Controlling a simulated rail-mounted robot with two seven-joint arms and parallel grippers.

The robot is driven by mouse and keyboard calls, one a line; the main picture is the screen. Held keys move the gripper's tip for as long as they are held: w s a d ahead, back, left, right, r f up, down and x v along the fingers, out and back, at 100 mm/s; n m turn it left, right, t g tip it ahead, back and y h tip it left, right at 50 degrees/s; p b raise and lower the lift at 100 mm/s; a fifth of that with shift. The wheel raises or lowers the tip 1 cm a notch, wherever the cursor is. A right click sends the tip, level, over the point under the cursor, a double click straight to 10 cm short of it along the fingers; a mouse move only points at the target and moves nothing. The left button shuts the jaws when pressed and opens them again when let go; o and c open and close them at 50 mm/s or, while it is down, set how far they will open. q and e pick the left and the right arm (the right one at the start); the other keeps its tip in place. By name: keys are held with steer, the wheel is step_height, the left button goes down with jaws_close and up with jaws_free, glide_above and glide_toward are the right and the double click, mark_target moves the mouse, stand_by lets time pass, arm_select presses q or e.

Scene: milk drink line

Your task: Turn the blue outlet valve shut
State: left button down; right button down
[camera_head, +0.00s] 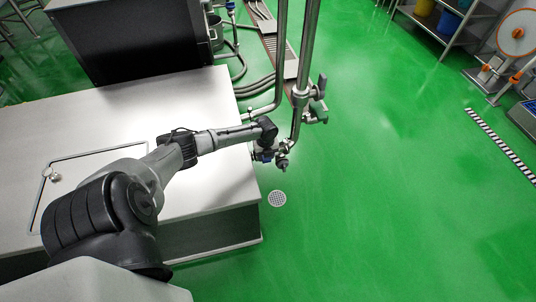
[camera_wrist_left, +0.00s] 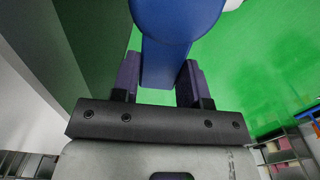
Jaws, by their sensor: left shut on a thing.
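The blue outlet valve handle (camera_wrist_left: 175,20) fills the top middle of the left wrist view. Its narrower blue part runs down between the two dark fingers of my left gripper (camera_wrist_left: 161,68), which is shut on it. In the head view my left arm reaches from the lower left across the pale tabletop to the valve. There my left gripper (camera_head: 263,148) is at the low end of the steel pipes, and only a small bit of the blue handle (camera_head: 265,157) shows. My arm hides most of the handle, so its turn angle is hard to tell. My right gripper is not in view.
Upright steel pipes (camera_head: 309,45) with a second metal valve (camera_head: 318,105) stand just right of the gripper. The pale tabletop (camera_head: 100,115) ends left of them. A round floor drain (camera_head: 278,198) lies below.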

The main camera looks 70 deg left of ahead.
arm_select(q)
steer(key=c, duration=0.6)
jaws_free()
steer(key=shift+c, duration=0.2)
step_height(320, 180, up, 14)
steer(key=p, duration=0.4)
steer(key=shift+f, duration=0.1)
